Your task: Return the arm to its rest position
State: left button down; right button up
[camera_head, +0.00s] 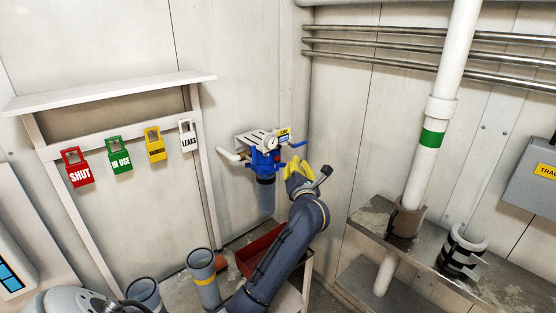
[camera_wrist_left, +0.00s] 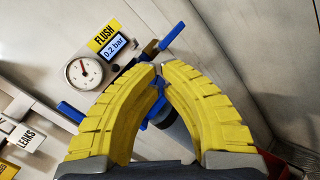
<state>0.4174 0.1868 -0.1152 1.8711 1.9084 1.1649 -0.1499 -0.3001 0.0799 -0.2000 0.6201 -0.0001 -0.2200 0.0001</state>
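My left arm reaches up from the bottom middle of the head view. Its left gripper (camera_head: 299,178), with yellow fingers, is in front of and to the right of a blue wall-mounted filter unit (camera_head: 262,160). In the left wrist view the left gripper (camera_wrist_left: 160,70) has its curved fingers drawn together, with only a thin gap at the tips. Blue parts of the unit show behind the fingers, and I see nothing clearly held. A round gauge (camera_wrist_left: 84,73) and a display reading 0.2 bar (camera_wrist_left: 115,47) sit beyond the fingers. My right gripper is not in view.
Red, green, yellow and white tags (camera_head: 188,138) hang under a shelf (camera_head: 110,92) at left. Grey cylinders (camera_head: 204,280) and a red tray (camera_head: 256,247) are low beside my arm. A metal bench (camera_head: 470,285) with a white pipe (camera_head: 432,135) stands at right.

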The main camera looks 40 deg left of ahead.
pick_arm(q)
jog(key=shift+s+d, duration=0.15)
jog(key=shift+d, duration=0.4)
